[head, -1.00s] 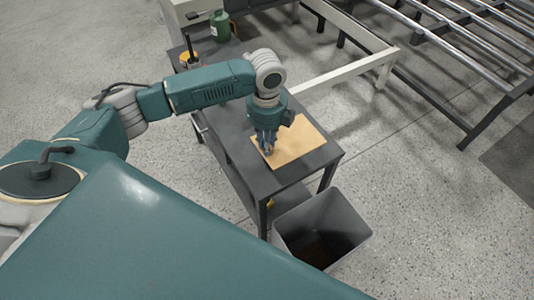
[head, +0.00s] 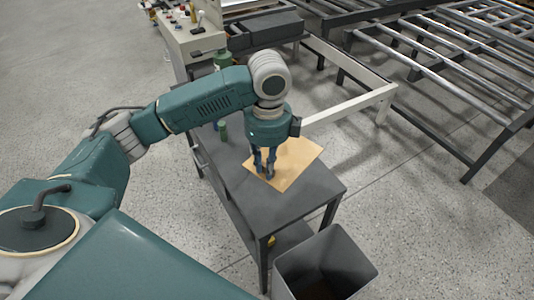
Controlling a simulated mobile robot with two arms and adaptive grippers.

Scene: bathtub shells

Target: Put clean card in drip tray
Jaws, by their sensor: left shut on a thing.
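A flat tan card (head: 299,158) is over the top of a dark grey cart (head: 305,197). My left gripper (head: 265,176) points down at the card's left part and is shut on it. The card looks slightly raised above the cart top, but the gap is hard to judge. I cannot make out a drip tray in this view. My right gripper is not in view.
A grey open bin (head: 350,246) stands at the cart's near right side. A green can (head: 222,58) and a small green object (head: 222,131) are behind my left arm. A roller conveyor frame (head: 440,75) and a pale rail (head: 345,112) lie beyond. A control panel is at top left.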

